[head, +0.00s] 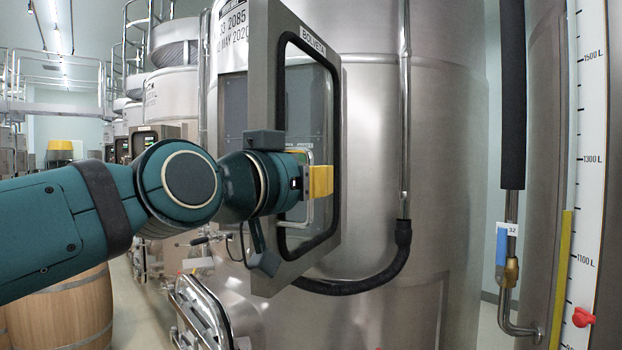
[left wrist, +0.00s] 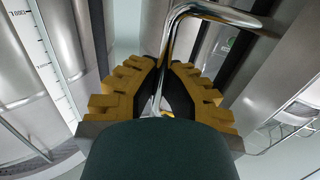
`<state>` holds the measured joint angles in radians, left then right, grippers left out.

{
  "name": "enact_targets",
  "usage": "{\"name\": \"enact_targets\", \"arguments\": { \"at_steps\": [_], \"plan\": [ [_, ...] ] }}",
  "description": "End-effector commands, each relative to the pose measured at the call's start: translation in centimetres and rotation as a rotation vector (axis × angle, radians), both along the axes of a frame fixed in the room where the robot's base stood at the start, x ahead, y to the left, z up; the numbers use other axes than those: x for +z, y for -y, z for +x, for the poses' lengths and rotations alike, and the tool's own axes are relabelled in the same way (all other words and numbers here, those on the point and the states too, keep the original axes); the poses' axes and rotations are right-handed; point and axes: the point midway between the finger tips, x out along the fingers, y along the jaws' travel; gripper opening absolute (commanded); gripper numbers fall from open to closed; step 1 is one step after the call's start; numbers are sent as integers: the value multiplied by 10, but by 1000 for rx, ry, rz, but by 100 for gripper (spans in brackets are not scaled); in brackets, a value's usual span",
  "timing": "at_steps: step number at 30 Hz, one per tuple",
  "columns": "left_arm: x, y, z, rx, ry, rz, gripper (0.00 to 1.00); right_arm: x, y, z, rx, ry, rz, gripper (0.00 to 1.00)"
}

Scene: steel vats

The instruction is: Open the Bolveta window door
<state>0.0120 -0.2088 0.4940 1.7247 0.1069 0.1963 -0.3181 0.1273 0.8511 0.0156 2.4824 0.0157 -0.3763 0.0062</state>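The Bolveta window door (head: 266,60) is a grey framed panel with a dark-edged pane, on the front of a steel vat in the head view. It stands at an angle to the vat; how far it is open I cannot tell. Its label reads BOLVETA (head: 313,42). My left gripper (head: 320,181) is in front of the door, with yellow fingers at the pane's height. In the left wrist view, the fingers (left wrist: 165,68) close around a bent chrome handle (left wrist: 196,10). The gripper body hides part of the handle. My right gripper is not in view.
The large steel vat (head: 430,150) fills the middle, with a black hose (head: 350,288) below the door. A round hatch (head: 200,310) juts out at lower left. Wooden barrels (head: 70,312) stand on the left. A pipe and level gauge (head: 590,130) stand on the right.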

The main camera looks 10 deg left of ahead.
Motion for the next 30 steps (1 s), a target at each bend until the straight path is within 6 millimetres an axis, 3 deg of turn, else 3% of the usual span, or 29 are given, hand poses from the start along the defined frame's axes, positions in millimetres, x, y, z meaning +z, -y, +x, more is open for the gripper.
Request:
{"name": "enact_targets", "arguments": {
  "at_steps": [13,16,26,30],
  "plan": [
    [-3,2,-1,-6,-8,4,0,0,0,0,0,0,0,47],
    [-3,2,0,-6,-6,3,40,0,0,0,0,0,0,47],
    [-1,0,-1,-3,-2,1,40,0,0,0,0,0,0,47],
    [1,-3,-10,-3,1,2,40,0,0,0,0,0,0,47]
  ]
}}
